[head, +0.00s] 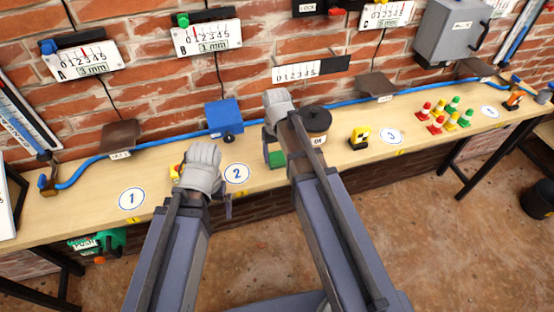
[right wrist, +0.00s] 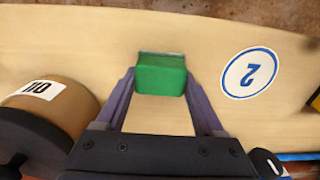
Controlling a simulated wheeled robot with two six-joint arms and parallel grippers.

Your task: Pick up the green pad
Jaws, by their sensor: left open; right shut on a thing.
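The green pad (head: 277,159) is a small block low over the bench near the round 2 marker, partly hidden by my right arm in the head view. In the right wrist view the green pad (right wrist: 160,76) sits between the two fingertips of my right gripper (right wrist: 160,82), which is shut on it. The right gripper (head: 274,150) is mostly covered by its own wrist in the head view. I cannot tell whether the pad touches the bench. My left gripper (head: 203,192) is open, over the bench between markers 1 and 2, its fingers partly hidden.
A blue box (head: 223,115) stands behind, near a blue hose (head: 170,142). A brown roll with a dark top (head: 316,121) stands close right of my right gripper. Bench around marker 1 (head: 131,199) is clear.

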